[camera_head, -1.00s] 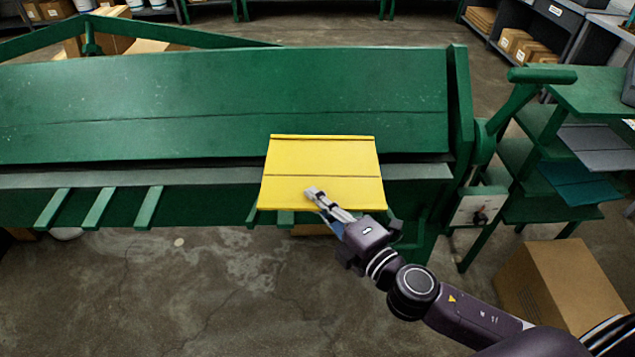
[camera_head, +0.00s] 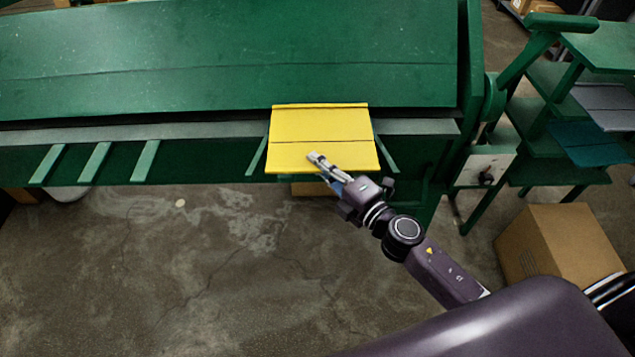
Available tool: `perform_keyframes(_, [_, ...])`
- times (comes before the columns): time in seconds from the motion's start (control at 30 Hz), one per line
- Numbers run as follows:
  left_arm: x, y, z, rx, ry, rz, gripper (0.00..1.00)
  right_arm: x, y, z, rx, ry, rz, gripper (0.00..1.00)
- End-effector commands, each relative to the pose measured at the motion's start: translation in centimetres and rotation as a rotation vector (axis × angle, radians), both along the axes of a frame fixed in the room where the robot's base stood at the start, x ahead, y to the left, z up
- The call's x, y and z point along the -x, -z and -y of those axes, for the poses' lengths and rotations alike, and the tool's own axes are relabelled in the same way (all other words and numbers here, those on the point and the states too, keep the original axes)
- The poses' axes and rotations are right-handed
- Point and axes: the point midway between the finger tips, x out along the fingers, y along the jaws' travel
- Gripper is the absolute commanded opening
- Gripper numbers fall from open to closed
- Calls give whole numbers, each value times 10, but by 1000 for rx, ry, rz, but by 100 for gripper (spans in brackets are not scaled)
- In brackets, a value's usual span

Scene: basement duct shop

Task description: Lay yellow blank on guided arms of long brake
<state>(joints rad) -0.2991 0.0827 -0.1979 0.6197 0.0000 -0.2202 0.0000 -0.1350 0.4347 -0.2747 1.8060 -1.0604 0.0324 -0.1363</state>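The yellow blank (camera_head: 321,131), a flat sheet with a dark line across it, is at the front of the green long brake (camera_head: 225,65). Its back part overlaps the grey front strip. Guided arms show beside its left (camera_head: 257,156) and right (camera_head: 387,154) edges. The blank looks level and close to them; I cannot tell whether it touches. My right gripper (camera_head: 317,160) is at the blank's front edge, with a finger over its top face, and appears shut on it. The part under the sheet is hidden. My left gripper is not in view.
Several other green arms (camera_head: 95,162) stick out at the left of the brake. A cardboard box (camera_head: 556,245) stands on the floor at the right, below a green shelf stand (camera_head: 600,48) holding sheets. The concrete floor at the front left is clear.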

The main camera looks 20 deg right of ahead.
Motion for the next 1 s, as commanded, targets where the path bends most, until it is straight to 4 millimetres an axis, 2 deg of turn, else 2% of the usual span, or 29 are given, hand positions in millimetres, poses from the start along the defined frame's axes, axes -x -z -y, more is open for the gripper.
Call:
perform_keyframes(0.03, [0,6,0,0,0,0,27,-1,8,0,-2,1,2,0])
perform_keyframes(0.17, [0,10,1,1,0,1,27,-1,15,0,-1,0,3,0])
perform_keyframes(0.4, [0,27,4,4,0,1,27,-1,48,0,-1,1,2,0])
perform_keyframes(0.73, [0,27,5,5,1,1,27,0,50,0,1,0,4,0])
perform_keyframes(1.0, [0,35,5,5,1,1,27,0,60,0,0,0,2,0])
